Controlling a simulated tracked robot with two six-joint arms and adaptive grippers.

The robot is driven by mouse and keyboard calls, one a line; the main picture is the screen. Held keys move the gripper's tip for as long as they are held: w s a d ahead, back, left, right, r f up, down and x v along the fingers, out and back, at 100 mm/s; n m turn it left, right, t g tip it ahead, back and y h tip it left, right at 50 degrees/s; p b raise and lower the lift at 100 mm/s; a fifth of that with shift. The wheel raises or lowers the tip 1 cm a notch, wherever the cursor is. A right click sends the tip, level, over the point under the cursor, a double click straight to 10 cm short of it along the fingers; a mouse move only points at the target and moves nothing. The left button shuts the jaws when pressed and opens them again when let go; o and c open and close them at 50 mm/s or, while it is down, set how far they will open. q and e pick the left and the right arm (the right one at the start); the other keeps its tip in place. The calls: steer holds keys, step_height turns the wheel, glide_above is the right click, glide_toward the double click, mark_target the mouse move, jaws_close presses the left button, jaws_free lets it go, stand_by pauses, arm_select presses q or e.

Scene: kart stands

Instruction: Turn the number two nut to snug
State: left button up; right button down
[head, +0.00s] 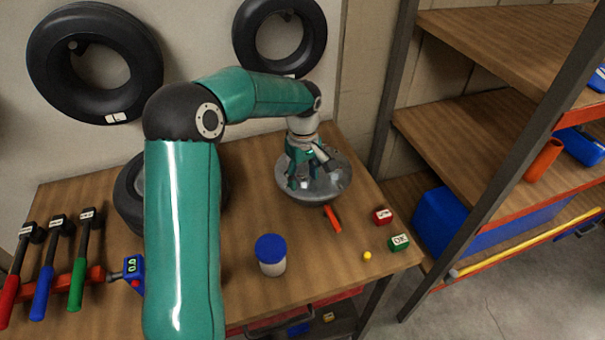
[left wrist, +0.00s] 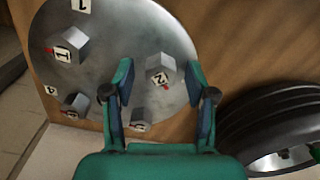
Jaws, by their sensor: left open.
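The round grey metal hub plate (head: 340,184) lies on the wooden bench, and its face fills the upper left of the left wrist view (left wrist: 115,35). Several grey nuts stand on it. The nut with the tag that reads as a 2 (left wrist: 160,68) shows between my fingertips in the left wrist view. Another nut tagged 1 (left wrist: 70,45) stands to its left. My left gripper (head: 308,172) is over the plate, pointing down, with its fingers apart on either side of the number two nut; I cannot tell whether they touch it. My right gripper is not in view.
On the bench are a blue-lidded jar (head: 271,255), an orange-handled item (head: 332,218), a red block (head: 382,216), a green OK block (head: 399,243) and a yellow bead (head: 367,255). A shelf post (head: 470,170) rises at right.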

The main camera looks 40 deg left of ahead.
arm_select(q)
steer(key=shift+w+r, duration=0.1)
jaws_close()
